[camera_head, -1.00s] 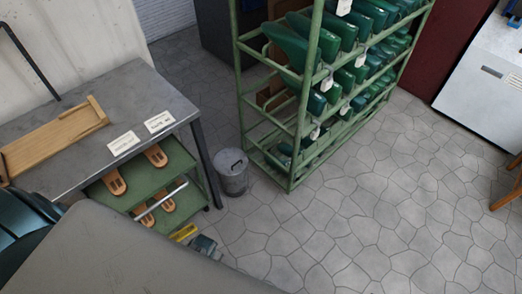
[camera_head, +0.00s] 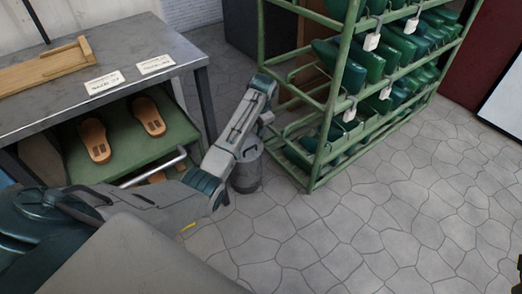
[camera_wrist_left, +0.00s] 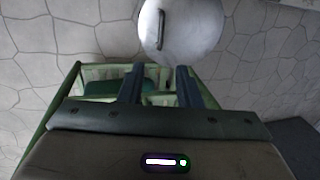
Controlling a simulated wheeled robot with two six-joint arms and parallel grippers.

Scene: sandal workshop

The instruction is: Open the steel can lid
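The steel can (camera_head: 246,177) stands on the stone floor between the table and the green rack, its top partly covered by my left arm in the head view. Its round grey lid (camera_wrist_left: 200,27) with a bar handle (camera_wrist_left: 161,30) shows at the top of the left wrist view; the lid looks closed. My left gripper (camera_wrist_left: 160,72) is open, with two dark fingers apart and nothing between them. The fingertips are near the lid, apart from the handle. In the head view the left gripper (camera_head: 267,119) is just above the can. My right gripper does not show.
The green rack (camera_head: 330,105) with green shoe lasts stands close behind and right of the can. The metal table (camera_head: 150,48) and a green shelf (camera_head: 118,140) with sandal soles are to the left. The floor (camera_head: 400,210) at the right is clear.

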